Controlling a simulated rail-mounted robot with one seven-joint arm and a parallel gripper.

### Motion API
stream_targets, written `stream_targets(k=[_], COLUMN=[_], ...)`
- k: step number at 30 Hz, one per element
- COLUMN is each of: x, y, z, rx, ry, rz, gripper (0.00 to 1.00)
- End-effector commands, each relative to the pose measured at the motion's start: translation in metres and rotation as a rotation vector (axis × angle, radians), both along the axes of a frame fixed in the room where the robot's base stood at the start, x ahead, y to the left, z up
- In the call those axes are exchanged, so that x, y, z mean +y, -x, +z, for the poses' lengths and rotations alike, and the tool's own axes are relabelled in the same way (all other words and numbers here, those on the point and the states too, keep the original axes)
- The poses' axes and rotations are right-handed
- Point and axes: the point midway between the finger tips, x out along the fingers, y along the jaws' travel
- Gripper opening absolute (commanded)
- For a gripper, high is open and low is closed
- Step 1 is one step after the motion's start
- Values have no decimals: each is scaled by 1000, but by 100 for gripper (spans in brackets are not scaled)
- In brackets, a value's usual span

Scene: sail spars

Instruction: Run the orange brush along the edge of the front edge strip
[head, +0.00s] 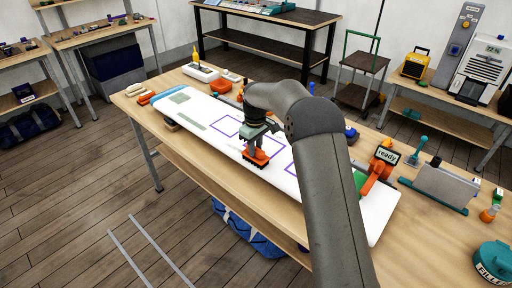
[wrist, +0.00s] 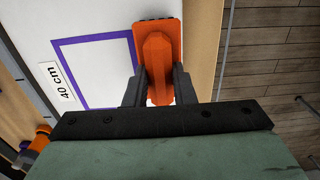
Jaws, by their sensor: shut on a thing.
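My gripper (head: 257,147) is shut on the orange brush (head: 256,158) over the long white panel (head: 205,132). In the wrist view the brush (wrist: 157,50) stands between both fingers of my gripper (wrist: 158,90). Its head lies at the panel's border, beside a purple outlined rectangle (wrist: 95,42). The panel's front long edge (wrist: 186,45) runs close along the brush's right side. I cannot make out a separate edge strip, or whether the bristles touch the surface; the brush hides that spot.
An orange clamp (head: 376,172) stands at the panel's right end by a "ready" sign (head: 388,154). A grey block on a teal base (head: 440,188) and a filler tub (head: 494,260) are farther right. A narrow bare tabletop (wrist: 205,50) lies along the front edge.

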Motion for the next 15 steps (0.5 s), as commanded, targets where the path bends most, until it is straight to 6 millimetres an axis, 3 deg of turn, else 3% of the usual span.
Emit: stream_targets(k=[15], x=[21], y=[-19], z=[0], rx=[1], ry=[0], rz=[1], gripper=[0])
